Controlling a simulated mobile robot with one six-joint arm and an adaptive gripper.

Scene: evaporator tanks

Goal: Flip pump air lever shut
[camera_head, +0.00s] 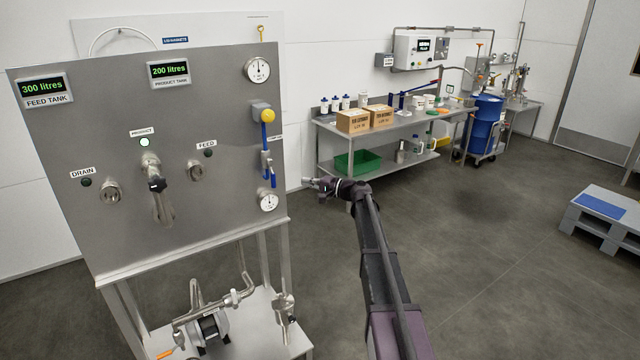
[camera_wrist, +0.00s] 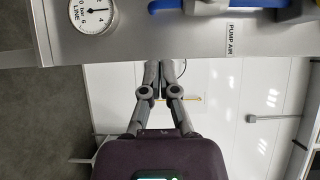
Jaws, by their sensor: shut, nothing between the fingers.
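The pump air lever (camera_head: 273,178) is a blue handle on a small metal valve near the right edge of the steel panel. In the head view it points down, roughly in line with the blue hose. In the wrist view part of the blue lever (camera_wrist: 166,5) shows at the top edge, cut off by the frame. The PUMP AIR label (camera_wrist: 234,39) is beside it. My gripper (camera_head: 307,184) is to the right of the panel, near the lever's height and apart from it. In the wrist view its fingertips (camera_wrist: 160,66) are together and empty, just below the panel edge.
A pressure gauge (camera_head: 268,201) sits just below the lever. A yellow knob (camera_head: 268,116) and another gauge (camera_head: 257,70) are above. The panel (camera_head: 225,215) stands left of my arm. A workbench with boxes (camera_head: 353,121) is behind.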

